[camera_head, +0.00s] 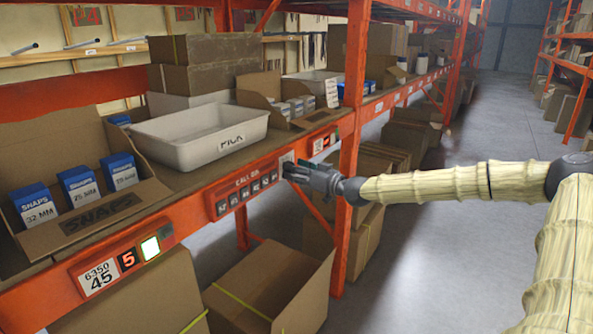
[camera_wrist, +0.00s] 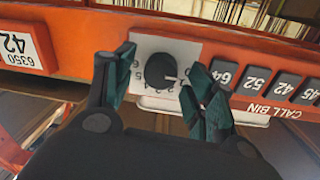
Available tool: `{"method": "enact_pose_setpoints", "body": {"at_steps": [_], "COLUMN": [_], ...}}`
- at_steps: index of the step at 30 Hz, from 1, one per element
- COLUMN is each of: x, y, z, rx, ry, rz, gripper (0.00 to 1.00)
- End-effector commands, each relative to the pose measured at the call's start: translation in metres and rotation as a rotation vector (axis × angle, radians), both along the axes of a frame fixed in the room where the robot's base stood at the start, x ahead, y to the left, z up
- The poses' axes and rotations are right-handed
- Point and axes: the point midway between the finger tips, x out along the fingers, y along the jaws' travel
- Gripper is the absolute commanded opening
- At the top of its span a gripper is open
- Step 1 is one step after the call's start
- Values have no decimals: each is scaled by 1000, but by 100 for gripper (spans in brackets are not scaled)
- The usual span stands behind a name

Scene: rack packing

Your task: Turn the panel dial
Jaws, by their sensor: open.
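The panel dial (camera_wrist: 161,70) is a round black knob with a white pointer line on a pale numbered plate (camera_wrist: 188,50). In the wrist view its pointer aims to the right. My gripper (camera_wrist: 163,88) is open, with one finger to the left of the dial and one to the right. Gaps show between the fingers and the knob, and I cannot tell whether either touches it. In the head view my gripper (camera_head: 290,168) is at the front of the orange shelf beam, and it hides most of the dial.
A "CALL BIN" button strip (camera_head: 245,192) is beside the dial on the beam. A white "PICK" bin (camera_head: 200,135) and an open box of blue "SNAPS" packs (camera_head: 88,215) sit on the shelf. An orange upright (camera_head: 350,130) stands close to my gripper. The aisle floor (camera_head: 480,130) is clear.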

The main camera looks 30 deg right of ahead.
Motion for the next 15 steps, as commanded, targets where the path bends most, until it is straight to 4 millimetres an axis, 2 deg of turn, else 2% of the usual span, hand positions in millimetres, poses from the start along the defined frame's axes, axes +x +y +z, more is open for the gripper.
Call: {"method": "enact_pose_setpoints", "body": {"at_steps": [8,15], "x": [0,0], "y": [0,0], "z": [0,0], "rx": [0,0], "ry": [0,0], "rz": [0,0], "gripper": [55,11]}}
